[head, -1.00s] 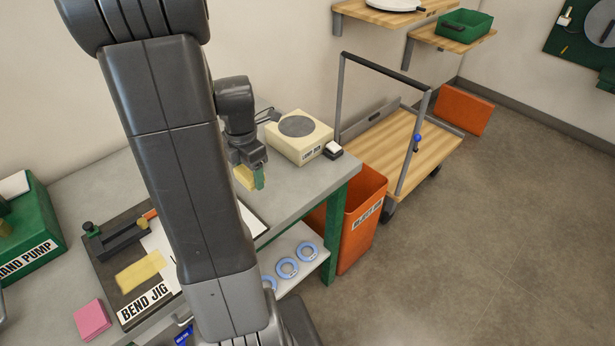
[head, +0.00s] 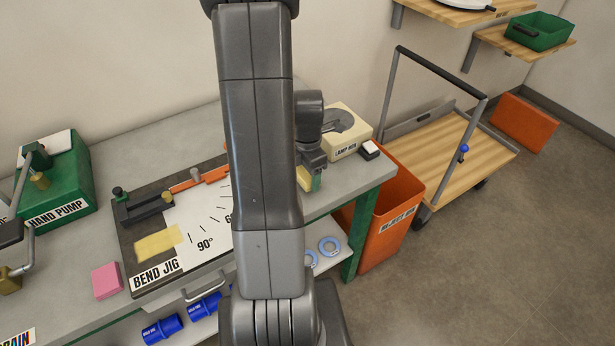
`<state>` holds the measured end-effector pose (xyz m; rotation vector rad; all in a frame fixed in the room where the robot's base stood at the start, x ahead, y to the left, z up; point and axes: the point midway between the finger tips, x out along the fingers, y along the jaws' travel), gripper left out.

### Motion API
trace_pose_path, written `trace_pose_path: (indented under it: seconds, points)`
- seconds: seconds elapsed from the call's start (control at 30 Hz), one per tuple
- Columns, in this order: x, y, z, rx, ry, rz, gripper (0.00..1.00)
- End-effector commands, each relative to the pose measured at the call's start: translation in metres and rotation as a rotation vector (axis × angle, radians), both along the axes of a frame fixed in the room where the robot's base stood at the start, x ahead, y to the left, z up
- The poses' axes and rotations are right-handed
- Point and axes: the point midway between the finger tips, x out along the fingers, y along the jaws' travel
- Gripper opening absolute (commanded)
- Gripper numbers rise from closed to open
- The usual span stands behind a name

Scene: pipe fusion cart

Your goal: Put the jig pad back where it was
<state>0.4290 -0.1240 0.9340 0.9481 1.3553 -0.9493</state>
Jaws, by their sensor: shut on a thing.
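My gripper (head: 311,181) hangs over the right part of the bench, left of the lamp box. It is shut on a yellow pad (head: 303,179), which shows only in part beside a green fingertip; my arm hides the rest. The bend jig (head: 128,258) is a dark board with a white angle scale, left of my gripper and partly behind my arm. A pale yellow rectangle (head: 158,244) lies on its front left part, above the "BEND JIG" label; I cannot tell whether it is a pad or a marking.
A pink block (head: 106,281) lies left of the jig. A green hand pump (head: 58,190) stands at the back left. The lamp box (head: 346,142) stands at the bench's right end. An orange reject bin (head: 385,225) and a wooden cart (head: 455,160) are farther right.

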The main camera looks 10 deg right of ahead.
Motion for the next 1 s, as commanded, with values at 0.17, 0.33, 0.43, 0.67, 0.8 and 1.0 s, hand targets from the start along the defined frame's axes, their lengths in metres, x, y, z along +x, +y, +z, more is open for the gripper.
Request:
trace_pose_path:
  seconds: [0.17,0.33,0.43,0.67,0.8,1.0]
  points:
    - [0.0,0.0,-0.018,0.001,0.001,0.0,0.42]
    - [0.0,0.0,-0.02,-0.001,-0.001,0.0,0.42]
    - [0.0,0.0,-0.02,-0.001,-0.001,0.0,0.42]
    - [0.0,0.0,-0.023,0.0,-0.001,0.0,0.77]
    - [0.0,0.0,-0.023,0.0,-0.001,0.0,0.85]
    - [0.0,0.0,-0.022,0.0,-0.001,0.0,0.85]
